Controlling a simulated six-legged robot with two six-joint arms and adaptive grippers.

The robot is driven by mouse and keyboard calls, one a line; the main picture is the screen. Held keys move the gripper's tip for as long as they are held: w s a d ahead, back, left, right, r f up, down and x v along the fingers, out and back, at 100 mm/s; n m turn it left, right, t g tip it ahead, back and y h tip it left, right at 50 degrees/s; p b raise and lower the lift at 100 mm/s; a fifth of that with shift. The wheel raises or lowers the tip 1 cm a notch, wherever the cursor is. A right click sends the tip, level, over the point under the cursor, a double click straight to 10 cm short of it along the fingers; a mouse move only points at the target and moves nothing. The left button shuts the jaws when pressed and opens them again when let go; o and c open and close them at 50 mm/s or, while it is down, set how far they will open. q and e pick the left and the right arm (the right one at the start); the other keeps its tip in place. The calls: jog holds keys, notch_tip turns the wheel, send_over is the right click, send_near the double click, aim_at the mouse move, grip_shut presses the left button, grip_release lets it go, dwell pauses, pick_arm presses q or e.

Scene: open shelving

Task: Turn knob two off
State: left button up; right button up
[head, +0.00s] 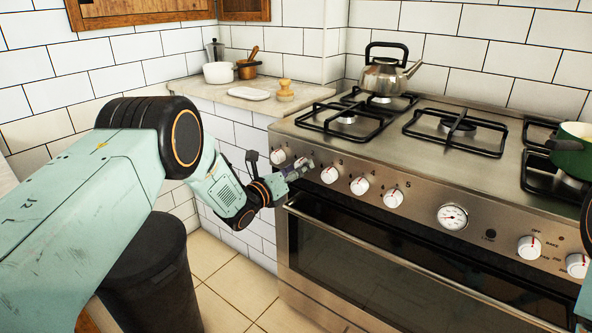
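The stove's front panel (435,205) carries a row of white knobs with red marks. Knob one (278,156) is at the far left end. Knob two (301,162) is the second from the left and is partly hidden by my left gripper. My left gripper (300,172) reaches in from the left, with its fingertips at knob two. I cannot tell whether it touches the knob or whether the fingers are closed on it. Knob two's setting cannot be read. Knob three (329,174) is just to the right. My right gripper is not in view.
A steel kettle (388,75) stands on a back burner and a green pot (572,152) on the right. The oven handle (400,245) runs below the knobs. A counter (215,88) with small kitchenware is at the back left. A dark bin (150,275) stands below my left arm.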

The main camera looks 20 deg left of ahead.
pick_arm(q)
jog(key=v, duration=1.2)
dwell(0.6)
